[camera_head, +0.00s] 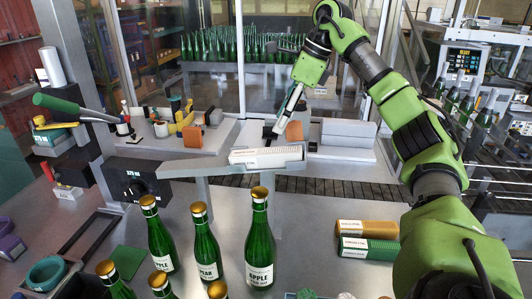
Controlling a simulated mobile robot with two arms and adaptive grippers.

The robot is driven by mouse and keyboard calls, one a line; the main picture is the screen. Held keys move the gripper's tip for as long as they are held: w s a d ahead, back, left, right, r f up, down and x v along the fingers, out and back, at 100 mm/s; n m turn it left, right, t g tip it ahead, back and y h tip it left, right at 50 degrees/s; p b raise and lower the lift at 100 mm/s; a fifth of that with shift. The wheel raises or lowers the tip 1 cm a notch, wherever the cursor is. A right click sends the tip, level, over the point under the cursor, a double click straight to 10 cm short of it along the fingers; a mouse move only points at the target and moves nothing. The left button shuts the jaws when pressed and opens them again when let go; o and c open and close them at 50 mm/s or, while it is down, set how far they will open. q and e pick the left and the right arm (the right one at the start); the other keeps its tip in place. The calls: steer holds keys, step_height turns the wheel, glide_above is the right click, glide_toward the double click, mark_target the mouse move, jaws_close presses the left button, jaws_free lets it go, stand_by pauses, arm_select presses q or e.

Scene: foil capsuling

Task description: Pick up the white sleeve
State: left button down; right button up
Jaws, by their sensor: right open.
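The white sleeve (266,157) is a long white piece with a printed label at its left end. It lies across the grey raised bar (196,166) in the middle of the view. My right gripper (270,134) hangs just behind and above the sleeve, pointing down. It is open, and nothing shows between its fingers. Whether a fingertip touches the sleeve is hard to tell at this size. My left gripper is not in view.
Green bottles with gold tops (259,240) stand in front of the bar. A gold sleeve (378,229) and a green sleeve (380,249) lie at the right. An orange block (294,131) sits just behind the gripper. A green-handled lever (56,103) sticks out at the left.

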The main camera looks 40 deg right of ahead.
glide_above(266, 151)
steer(key=s+d, duration=0.1)
steer(key=s, duration=0.1)
step_height(266, 151, down, 5)
steer(key=shift+d+f+p, duration=0.1)
steer(key=shift+d+p, duration=0.05)
steer(key=shift+p, duration=0.3)
steer(key=shift+w+f, duration=0.35)
steer(key=shift+f, duration=0.2)
steer(key=p+x, duration=0.1)
steer(key=x, duration=0.2)
steer(key=shift+f, duration=0.2)
steer(key=shift+w+a+f+p, duration=0.25)
steer(key=shift+a+f+p, duration=0.05)
steer(key=shift+f, duration=0.3)
steer(key=c, duration=1.2)
